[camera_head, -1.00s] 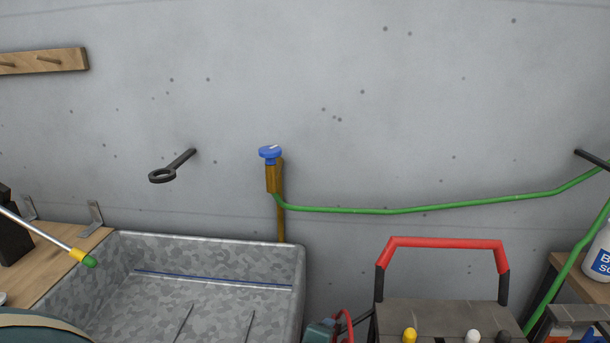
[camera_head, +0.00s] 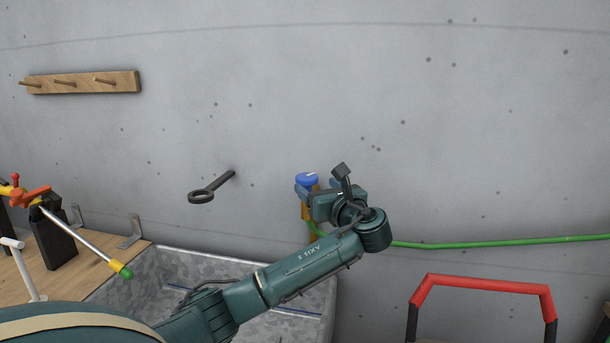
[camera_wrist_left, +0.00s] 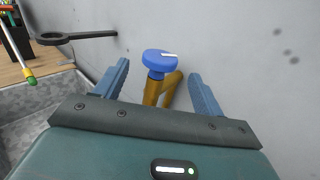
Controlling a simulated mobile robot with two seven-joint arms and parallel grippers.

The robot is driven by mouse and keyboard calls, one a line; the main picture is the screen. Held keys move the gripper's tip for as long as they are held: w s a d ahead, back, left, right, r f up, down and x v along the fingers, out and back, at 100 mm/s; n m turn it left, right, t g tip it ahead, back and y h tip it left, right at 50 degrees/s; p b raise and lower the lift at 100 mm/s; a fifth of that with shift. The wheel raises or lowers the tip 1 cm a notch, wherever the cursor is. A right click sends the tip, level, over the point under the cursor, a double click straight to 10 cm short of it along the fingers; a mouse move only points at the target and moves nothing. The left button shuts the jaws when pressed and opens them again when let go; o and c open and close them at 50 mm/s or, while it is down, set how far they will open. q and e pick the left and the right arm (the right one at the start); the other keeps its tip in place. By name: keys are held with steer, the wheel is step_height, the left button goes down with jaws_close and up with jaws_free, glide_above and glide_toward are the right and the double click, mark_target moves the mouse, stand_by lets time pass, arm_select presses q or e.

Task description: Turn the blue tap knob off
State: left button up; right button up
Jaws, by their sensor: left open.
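The blue tap knob (camera_head: 307,179) sits on top of a brass tap and pipe (camera_head: 304,208) against the grey wall. In the left wrist view the knob (camera_wrist_left: 160,60) shows a white mark on its top, pointing to the right. My left gripper (camera_head: 306,189) is at the tap, its arm reaching in from the lower left. In the left wrist view my left gripper (camera_wrist_left: 160,90) is open, with one blue finger on each side of the tap and visible gaps to both. I cannot tell any contact. My right gripper is not in view.
A green hose (camera_head: 480,243) runs right from the tap. A metal sink (camera_head: 160,262) lies below my arm. A dark ring holder (camera_head: 203,196) juts from the wall at left. A red handle (camera_head: 485,284) stands at lower right. A wooden peg rail (camera_head: 82,84) hangs upper left.

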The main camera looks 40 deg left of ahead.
mark_target(303, 174)
arm_select(q)
steer(key=p+x, duration=0.1)
steer(key=x, duration=0.7)
steer(key=shift+w+a, duration=0.15)
steer(key=shift+a, duration=0.2)
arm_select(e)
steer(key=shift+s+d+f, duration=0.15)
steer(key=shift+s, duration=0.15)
arm_select(q)
steer(key=shift+c, duration=0.6)
